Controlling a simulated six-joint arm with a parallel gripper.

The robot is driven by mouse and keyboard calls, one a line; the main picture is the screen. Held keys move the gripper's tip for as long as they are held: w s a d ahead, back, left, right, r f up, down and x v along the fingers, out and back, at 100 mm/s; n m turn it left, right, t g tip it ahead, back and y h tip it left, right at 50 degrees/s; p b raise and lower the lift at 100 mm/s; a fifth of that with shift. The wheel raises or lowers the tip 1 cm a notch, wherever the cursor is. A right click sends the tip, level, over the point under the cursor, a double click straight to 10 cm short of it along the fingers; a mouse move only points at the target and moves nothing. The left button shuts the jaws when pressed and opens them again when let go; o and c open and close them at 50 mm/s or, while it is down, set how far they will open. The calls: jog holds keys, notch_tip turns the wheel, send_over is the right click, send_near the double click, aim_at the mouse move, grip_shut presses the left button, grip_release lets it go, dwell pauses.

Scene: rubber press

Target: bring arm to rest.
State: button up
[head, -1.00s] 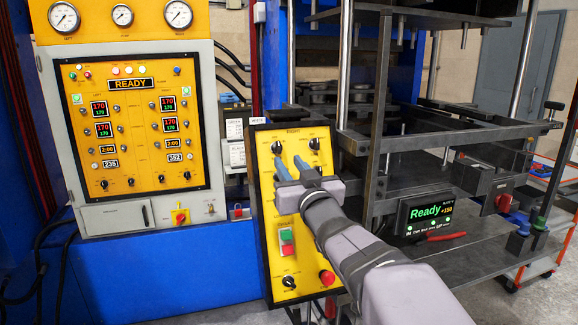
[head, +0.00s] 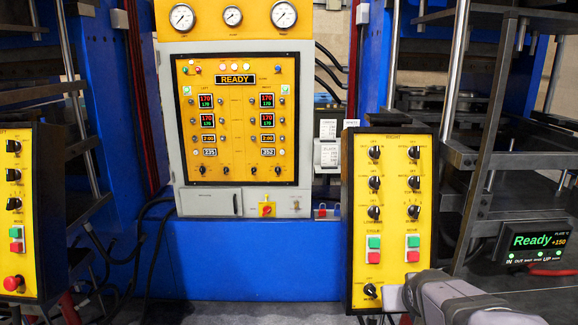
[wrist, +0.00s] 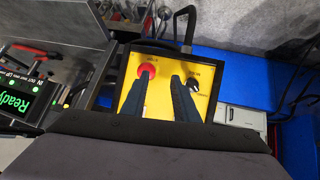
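My gripper (head: 408,292) shows at the lower right of the head view, in front of the bottom of the right yellow control panel (head: 393,160). In the wrist view my gripper (wrist: 161,80) has its two dark blue fingers apart, with bare yellow panel (wrist: 160,100) between them. Nothing is held. A red mushroom button (wrist: 147,70) is close to one fingertip and a black knob (wrist: 194,84) is beside the other. I cannot tell whether the fingers touch the panel; they look a little short of it.
The press display (head: 535,241) reads Ready at the right, beside dark steel press frames. The middle cabinet (head: 238,120) shows READY under several gauges. A left yellow panel (head: 18,215) stands at the left edge. Black hoses (head: 150,225) hang at the blue base. A red-handled tool (wrist: 28,48) lies on the press table.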

jog(key=s+a+f+g+y, duration=0.1)
jog(key=s+a+f+g, duration=0.25)
jog(key=s+f, duration=0.45)
jog(key=s+a+n+g+y+p, duration=0.1)
jog(key=s+a+g+p, duration=0.4)
jog(key=s, duration=1)
jog(key=a+p, duration=0.2)
jog(key=a, duration=0.1)
jog(key=shift+s+r+y, duration=0.25)
jog(key=shift+s+y, duration=0.15)
jog(key=shift+w, duration=0.15)
